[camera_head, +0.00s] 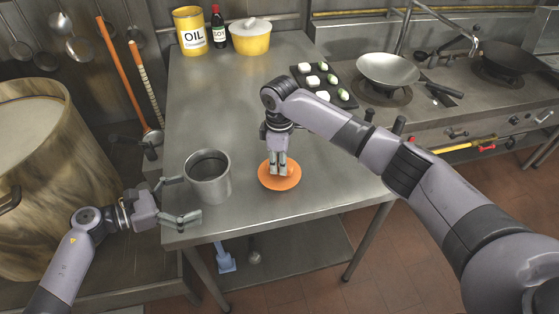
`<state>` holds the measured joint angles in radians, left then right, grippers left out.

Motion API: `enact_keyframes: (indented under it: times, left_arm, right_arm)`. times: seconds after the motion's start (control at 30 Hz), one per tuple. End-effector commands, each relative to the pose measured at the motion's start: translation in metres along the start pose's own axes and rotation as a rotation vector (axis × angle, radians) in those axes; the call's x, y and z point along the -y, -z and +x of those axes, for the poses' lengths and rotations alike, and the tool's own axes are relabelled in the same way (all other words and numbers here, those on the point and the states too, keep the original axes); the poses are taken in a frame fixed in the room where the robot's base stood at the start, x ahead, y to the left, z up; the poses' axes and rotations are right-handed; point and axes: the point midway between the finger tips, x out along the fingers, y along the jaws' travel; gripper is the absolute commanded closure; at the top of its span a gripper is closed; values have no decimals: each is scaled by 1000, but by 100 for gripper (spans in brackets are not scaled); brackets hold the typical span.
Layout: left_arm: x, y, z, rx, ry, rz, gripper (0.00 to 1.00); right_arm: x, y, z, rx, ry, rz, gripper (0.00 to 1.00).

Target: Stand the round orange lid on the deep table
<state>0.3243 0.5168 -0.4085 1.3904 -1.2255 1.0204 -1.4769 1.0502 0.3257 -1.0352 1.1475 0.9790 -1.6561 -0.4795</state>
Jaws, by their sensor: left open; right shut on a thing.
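The round orange lid (272,182) is at the metal table's (310,187) front middle, lying roughly flat at or just above the top. My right gripper (279,170) points down over the lid and is shut on it near its middle; the fingers hide what they grip. I cannot tell whether the lid touches the table.
An oil tin (190,32), a dark bottle (218,27) and a yellow lidded pot (250,40) stand at the back. A large vat (35,180) stands left. The table's middle is clear.

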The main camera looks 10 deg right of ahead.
Motion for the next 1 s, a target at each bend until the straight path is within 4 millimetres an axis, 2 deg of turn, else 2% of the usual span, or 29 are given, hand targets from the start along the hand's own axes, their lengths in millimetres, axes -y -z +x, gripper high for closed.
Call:
enact_keyframes:
  times: [0.37, 0.47, 0.5, 0.83, 1.0]
  left_arm:
    - [0, 5, 1, 0, 0, 0, 0]
    - [0, 4, 1, 0, 0, 0, 0]
    - [0, 4, 1, 0, 0, 0, 0]
    - [0, 4, 1, 0, 0, 0, 0]
    - [0, 4, 1, 0, 0, 0, 0]
  right_arm:
    - [0, 0, 14, 1, 1, 1, 100]
    - [0, 0, 13, 0, 1, 1, 100]
    - [0, 0, 13, 0, 1, 0, 79]
    - [0, 0, 13, 0, 0, 0, 58]
    - [0, 0, 13, 0, 0, 0, 58]
